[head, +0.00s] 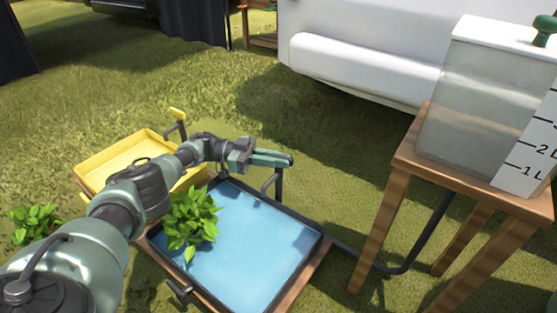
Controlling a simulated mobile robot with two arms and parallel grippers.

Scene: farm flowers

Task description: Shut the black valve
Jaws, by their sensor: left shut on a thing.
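My left gripper (271,158) reaches in from the left to the top of a dark upright pipe (278,184) at the far edge of the blue tray. Its green fingers are closed around the top of this pipe. The black valve there is mostly hidden by the fingers, so its exact angle cannot be told. My right gripper is not in view.
The blue tray (255,245) has a leafy plant (190,222) at its left. A yellow tray (105,165) with a yellow valve (177,114) stands behind my arm. A wooden stand (392,190) holds a clear tank (470,105) at right; a dark hose (425,240) runs from it.

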